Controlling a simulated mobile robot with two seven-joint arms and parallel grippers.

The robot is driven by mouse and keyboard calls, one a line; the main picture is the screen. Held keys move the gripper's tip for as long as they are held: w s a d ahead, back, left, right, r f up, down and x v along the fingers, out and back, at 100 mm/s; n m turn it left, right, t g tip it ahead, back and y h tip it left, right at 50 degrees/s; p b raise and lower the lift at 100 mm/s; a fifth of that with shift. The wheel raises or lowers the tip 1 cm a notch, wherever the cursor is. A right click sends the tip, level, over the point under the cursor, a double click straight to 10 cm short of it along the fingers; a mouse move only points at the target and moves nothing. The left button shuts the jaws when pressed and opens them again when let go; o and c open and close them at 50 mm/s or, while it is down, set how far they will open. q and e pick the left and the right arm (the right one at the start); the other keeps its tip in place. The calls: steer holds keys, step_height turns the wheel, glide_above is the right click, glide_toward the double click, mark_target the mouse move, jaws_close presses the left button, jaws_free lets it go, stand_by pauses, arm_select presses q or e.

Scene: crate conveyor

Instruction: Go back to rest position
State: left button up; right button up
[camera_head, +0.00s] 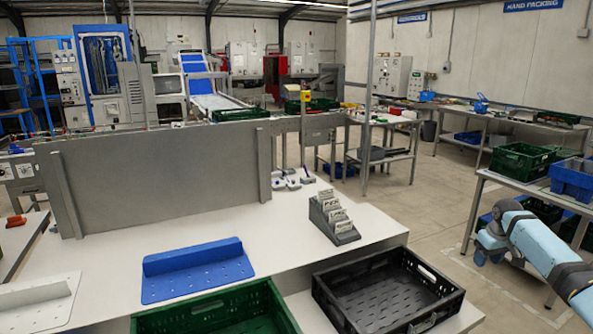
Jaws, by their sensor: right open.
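My right arm, light blue with dark joint bands, comes in from the right edge. My right gripper (484,248) is at its left end, over the floor to the right of the white table (290,225). It is small and partly turned away in this view; its jaws are apart and I see nothing held in it. It is clear of the table and of the crates on it. My left arm and left gripper are not in view.
A black crate (437,277) and a green crate (160,318) stand at the table's front. A blue perforated tray (198,270), a grey card holder (330,218) and a grey upright panel (160,178) are on the table. A side table with crates stands right, near my right arm.

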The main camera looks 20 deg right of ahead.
steer(key=s+a+f+n+t+h, duration=0.1)
steer(key=s+a+f+n+t, duration=0.2)
steer(key=s+a+f+n, duration=0.45)
steer(key=s+a+f+n+t+h, duration=0.1)
steer(key=s+a+f+n+t, duration=0.25)
steer(key=a+f, duration=0.85)
steer(key=s+a+f+t+y, duration=0.1)
steer(key=s+a+y, duration=0.1)
steer(key=s+a, duration=0.45)
steer(key=s+a+f+y, duration=0.1)
steer(key=s+a+y, duration=0.15)
steer(key=a, duration=0.75)
steer(key=s+a+f+t+y, duration=0.1)
steer(key=s+a, duration=0.4)
steer(key=a, duration=0.4)
steer(key=a+m, duration=0.5)
steer(key=a, duration=0.9)
steer(key=shift+m+t, duration=0.3)
steer(key=shift+t, duration=0.25)
step_height(320, 180, up, 6)
steer(key=p, duration=0.5)
steer(key=shift+w+a, duration=0.1)
steer(key=shift+a, duration=0.05)
